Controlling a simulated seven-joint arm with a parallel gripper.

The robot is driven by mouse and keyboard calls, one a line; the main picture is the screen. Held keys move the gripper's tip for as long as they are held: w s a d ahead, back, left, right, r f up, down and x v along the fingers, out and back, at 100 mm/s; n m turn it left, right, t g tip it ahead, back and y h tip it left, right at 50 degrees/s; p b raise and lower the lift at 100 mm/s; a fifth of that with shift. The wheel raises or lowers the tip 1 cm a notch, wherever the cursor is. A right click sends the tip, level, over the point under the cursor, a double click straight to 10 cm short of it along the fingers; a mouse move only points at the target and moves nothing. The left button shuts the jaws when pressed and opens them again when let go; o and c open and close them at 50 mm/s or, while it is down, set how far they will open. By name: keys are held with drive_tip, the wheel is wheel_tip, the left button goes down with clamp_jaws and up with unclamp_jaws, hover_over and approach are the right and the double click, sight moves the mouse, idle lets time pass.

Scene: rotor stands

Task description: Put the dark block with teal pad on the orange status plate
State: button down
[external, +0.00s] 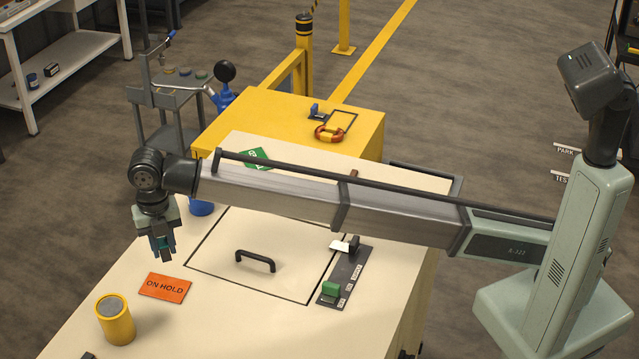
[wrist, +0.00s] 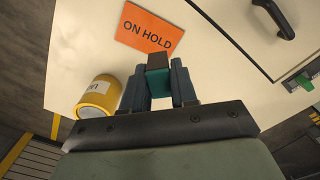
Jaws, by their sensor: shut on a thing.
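The orange status plate (external: 165,288), marked ON HOLD, lies flat on the cream worktop; it also shows in the wrist view (wrist: 149,33). My gripper (external: 163,246) is above the worktop, behind the plate in the external view. In the wrist view my gripper (wrist: 159,75) is shut on the dark block with teal pad (wrist: 159,61), whose dark brown end and teal face show between the fingers. The block's end overlaps the lower edge of the plate there. The block is mostly hidden by the fingers in the external view.
A yellow can (external: 115,320) stands near the plate. A hatch with a black handle (external: 255,261) and a dark switch panel (external: 345,276) lie to the right. A green card (external: 257,157) and a blue object (external: 201,207) are farther back.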

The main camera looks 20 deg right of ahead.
drive_tip(key=a, duration=0.2)
approach(165, 287)
drive_tip(key=shift+f, duration=2.85)
drive_tip(key=shift+f, duration=0.1)
drive_tip(key=c, duration=0.9)
unclamp_jaws()
wheel_tip(165, 287, up, 12)
drive_tip(key=shift+r, duration=0.15)
